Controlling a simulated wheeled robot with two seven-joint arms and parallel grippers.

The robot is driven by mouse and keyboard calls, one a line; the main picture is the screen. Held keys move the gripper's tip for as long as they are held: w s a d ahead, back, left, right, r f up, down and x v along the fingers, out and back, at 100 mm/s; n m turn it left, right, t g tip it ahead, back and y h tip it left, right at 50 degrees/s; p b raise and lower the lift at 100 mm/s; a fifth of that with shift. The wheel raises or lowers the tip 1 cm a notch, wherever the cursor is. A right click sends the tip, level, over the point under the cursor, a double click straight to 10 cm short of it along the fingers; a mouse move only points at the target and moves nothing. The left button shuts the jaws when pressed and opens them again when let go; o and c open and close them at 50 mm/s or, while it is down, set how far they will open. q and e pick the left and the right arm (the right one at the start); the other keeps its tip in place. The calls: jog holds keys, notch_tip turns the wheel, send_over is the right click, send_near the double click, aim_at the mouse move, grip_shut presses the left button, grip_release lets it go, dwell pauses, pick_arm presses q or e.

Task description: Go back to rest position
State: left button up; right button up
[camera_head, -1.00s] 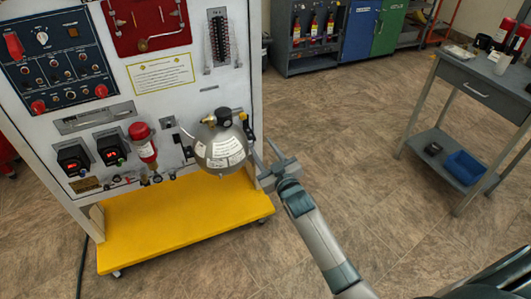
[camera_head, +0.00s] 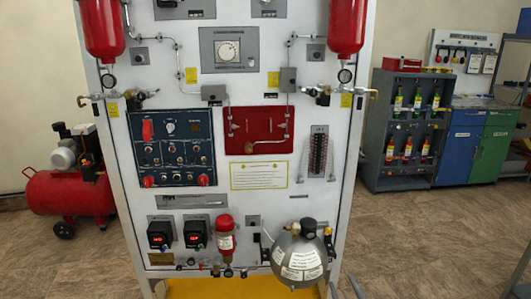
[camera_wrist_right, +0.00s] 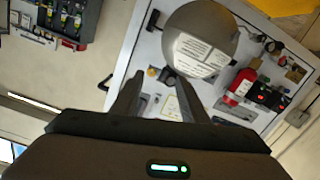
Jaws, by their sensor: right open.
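The oxygen trainer panel (camera_head: 265,208) stands upright in front of me, white with gauges, switches and red parts. A grey round tank (camera_head: 299,257) with labels is mounted at its lower right; it also shows in the right wrist view (camera_wrist_right: 199,38). Only the tips of my right gripper (camera_head: 345,289) show at the bottom edge, just right of and below the tank. In the right wrist view my right gripper (camera_wrist_right: 155,85) is open with nothing between its fingers, and the tank appears beyond the right finger. My left gripper is out of view.
A red compressor (camera_head: 68,192) stands on the floor left of the panel. A grey rack with bottles (camera_head: 392,170) and blue (camera_head: 459,153) and green (camera_head: 494,150) cabinets stand at the back right. The floor right of the panel is open.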

jog(key=s+a+f+g, duration=0.1)
jog(key=s+f+g, duration=0.1)
jog(key=s+f, duration=0.45)
jog(key=s+a+f+g+p, duration=0.15)
jog(key=s+f, duration=0.25)
jog(key=f, duration=0.6)
jog(key=s+a+f+g+b, duration=0.1)
jog(key=s+f+g, duration=0.3)
jog(key=f, duration=0.5)
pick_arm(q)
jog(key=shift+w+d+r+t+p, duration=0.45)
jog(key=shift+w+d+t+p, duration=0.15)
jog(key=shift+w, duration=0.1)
pick_arm(e)
jog(key=s+a+f+g, duration=0.1)
jog(key=s+f, duration=0.4)
jog(key=s, duration=0.3)
jog(key=s+a+f+g, duration=0.1)
jog(key=s+f+g, duration=0.1)
jog(key=s+f, duration=0.4)
jog(key=s+a+f+m+g, duration=0.1)
jog(key=s+f, duration=0.4)
jog(key=s, duration=0.7)
jog(key=shift+s+a+f+y, duration=0.15)
jog(key=shift+s+f+y, duration=0.05)
jog(key=shift+s+y, duration=0.1)
